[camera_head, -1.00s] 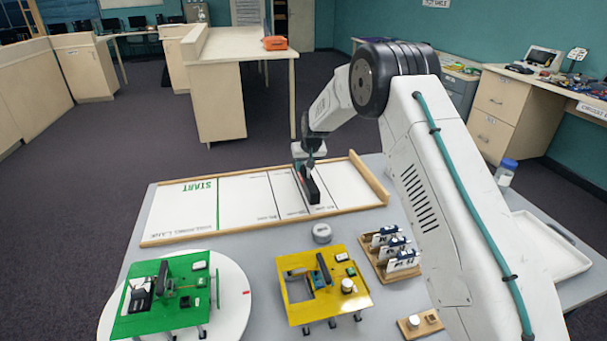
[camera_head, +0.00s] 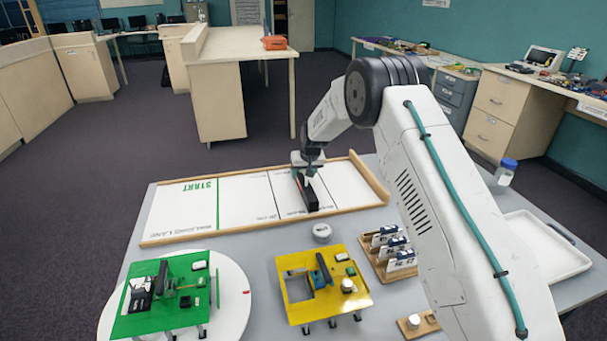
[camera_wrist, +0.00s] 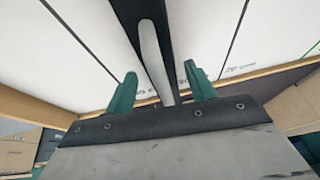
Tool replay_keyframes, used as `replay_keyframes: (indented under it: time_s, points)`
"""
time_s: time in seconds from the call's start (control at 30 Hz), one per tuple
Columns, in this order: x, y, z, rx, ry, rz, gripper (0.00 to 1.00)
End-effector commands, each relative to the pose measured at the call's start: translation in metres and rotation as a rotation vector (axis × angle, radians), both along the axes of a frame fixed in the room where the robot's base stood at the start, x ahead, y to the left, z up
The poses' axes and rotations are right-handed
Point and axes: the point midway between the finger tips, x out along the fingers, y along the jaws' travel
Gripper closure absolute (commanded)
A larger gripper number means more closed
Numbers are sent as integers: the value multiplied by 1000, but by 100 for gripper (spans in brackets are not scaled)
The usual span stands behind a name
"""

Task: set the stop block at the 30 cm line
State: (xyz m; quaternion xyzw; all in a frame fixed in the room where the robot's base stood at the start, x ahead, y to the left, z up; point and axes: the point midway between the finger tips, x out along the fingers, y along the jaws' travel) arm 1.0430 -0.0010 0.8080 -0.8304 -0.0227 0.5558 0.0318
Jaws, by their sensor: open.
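The stop block (camera_head: 308,194) is a long dark bar lying across the white rolling lane (camera_head: 240,197), right of the middle. It sits by a black cross line; I cannot tell which line its edge meets, and the labels are too small to read surely. In the wrist view the block (camera_wrist: 152,50) shows a pale strip along its top and runs between my fingers. My gripper (camera_head: 311,170) is over the block. Its teal fingertips (camera_wrist: 161,90) stand apart on both sides of the block, with gaps. The green START marking (camera_head: 200,185) is at the lane's left.
Wooden rails edge the lane, with an end board (camera_head: 370,177) at the right. In front are a small grey round object (camera_head: 322,232), a yellow board (camera_head: 300,302), a green board (camera_head: 130,322) on a white disc, and a wooden rack (camera_head: 375,264). A white tray (camera_head: 575,262) is at right.

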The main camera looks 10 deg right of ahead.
Motion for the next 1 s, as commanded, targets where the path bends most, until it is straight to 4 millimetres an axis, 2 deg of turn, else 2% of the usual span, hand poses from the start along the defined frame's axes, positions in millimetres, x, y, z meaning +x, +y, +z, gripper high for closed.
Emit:
replay_keyframes:
  time_s: [0.17,0.6,0.77,1.0]
  points:
    - [-4,-1,15,0,-3,0,45]
    - [-38,-8,95,0,-2,0,45]
    - [-44,-9,109,0,-1,0,45]
    - [-48,-9,116,0,1,0,45]
